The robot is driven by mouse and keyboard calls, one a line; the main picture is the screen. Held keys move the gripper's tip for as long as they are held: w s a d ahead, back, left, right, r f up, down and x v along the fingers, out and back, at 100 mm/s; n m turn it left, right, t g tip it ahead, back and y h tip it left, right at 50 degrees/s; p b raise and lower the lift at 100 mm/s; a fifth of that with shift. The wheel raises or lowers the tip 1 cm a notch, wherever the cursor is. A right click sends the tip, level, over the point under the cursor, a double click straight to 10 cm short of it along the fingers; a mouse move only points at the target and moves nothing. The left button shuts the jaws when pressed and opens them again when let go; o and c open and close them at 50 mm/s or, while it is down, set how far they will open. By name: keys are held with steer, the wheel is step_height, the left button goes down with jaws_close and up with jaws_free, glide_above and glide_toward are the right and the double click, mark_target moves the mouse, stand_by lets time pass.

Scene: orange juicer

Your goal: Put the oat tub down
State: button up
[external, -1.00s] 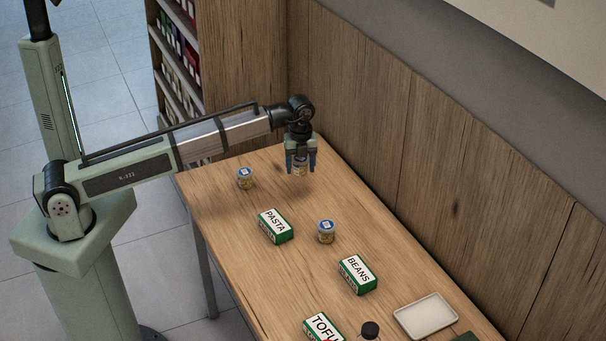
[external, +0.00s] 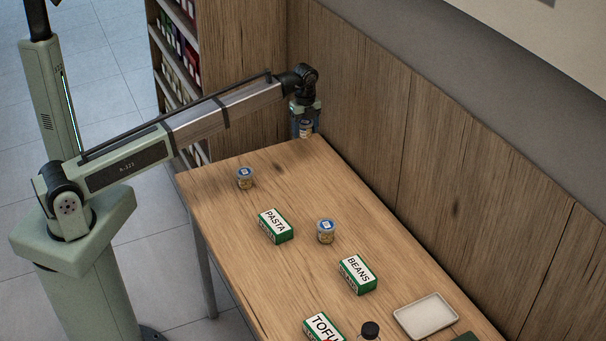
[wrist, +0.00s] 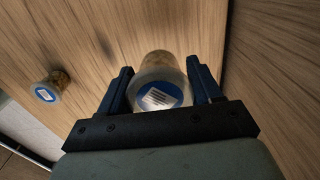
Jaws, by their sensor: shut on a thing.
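My gripper (external: 304,132) is shut on a small tub (external: 305,129) with a pale lid, held in the air above the far end of the wooden table. In the wrist view the held tub (wrist: 158,80) sits between my two dark blue fingers, its lid with a blue and white label facing the camera. Its side and any name are mostly hidden, so I cannot read whether it is the oat tub. Two similar tubs stand on the table: one at the left edge (external: 245,178) and one near the middle (external: 326,231).
Green and white boxes marked PASTA (external: 275,226), BEANS (external: 358,275) and TOFU (external: 323,327) lie on the table. A white tray (external: 425,316) and a dark-capped bottle (external: 370,330) are at the near end. A wooden wall panel borders the right side.

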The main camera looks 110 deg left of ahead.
mark_target(305, 160)
step_height(305, 160, down, 10)
steer(key=shift+r, duration=0.15)
stand_by(0.4)
steer(key=o, duration=1.1)
steer(key=shift+c, duration=0.2)
step_height(305, 160, up, 12)
steer(key=shift+r, duration=0.1)
